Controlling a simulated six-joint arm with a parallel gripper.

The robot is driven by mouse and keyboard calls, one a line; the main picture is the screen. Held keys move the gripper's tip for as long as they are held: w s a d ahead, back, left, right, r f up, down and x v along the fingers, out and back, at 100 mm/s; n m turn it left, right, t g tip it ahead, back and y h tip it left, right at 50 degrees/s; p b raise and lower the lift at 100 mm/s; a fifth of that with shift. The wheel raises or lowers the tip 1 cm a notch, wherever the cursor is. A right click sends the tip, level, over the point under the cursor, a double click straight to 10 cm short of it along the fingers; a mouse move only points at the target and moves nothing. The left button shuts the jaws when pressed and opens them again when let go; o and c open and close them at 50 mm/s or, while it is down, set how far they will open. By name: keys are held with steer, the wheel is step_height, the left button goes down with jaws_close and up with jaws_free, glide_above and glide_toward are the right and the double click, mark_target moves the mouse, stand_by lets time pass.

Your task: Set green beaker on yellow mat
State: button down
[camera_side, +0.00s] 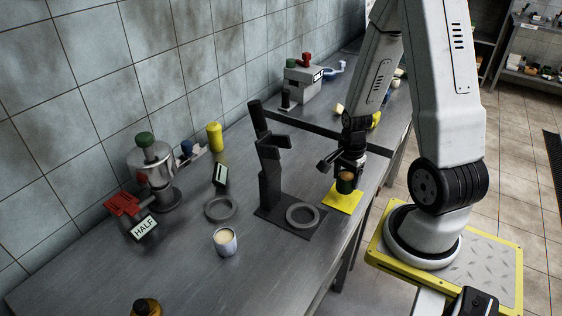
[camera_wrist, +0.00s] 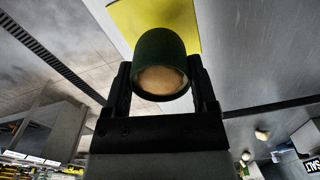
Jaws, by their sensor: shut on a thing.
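The green beaker (camera_side: 345,184) is dark green with a tan content at its open top, and it is upright at the yellow mat. My gripper (camera_side: 347,173) is shut on it, with a finger on each side. In the wrist view the beaker (camera_wrist: 160,62) sits between the two fingers of my gripper (camera_wrist: 161,88), with the yellow mat (camera_wrist: 125,15) beyond it. The yellow mat (camera_side: 335,202) lies flat near the right edge of the table. I cannot tell whether the beaker's base touches the mat.
A dark stand (camera_side: 268,170) with a ring on its base is left of the mat. A white cup (camera_side: 225,241), a grey ring (camera_side: 221,208), a metal steamer (camera_side: 154,172) and a yellow cylinder (camera_side: 215,137) stand farther left. The front table is mostly clear.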

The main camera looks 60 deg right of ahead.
mark_target(347, 175)
steer(key=shift+f, duration=1.05)
steer(key=shift+f, duration=0.5)
jaws_free()
steer(key=shift+r, duration=0.1)
stand_by(0.4)
steer(key=shift+r, duration=3.75)
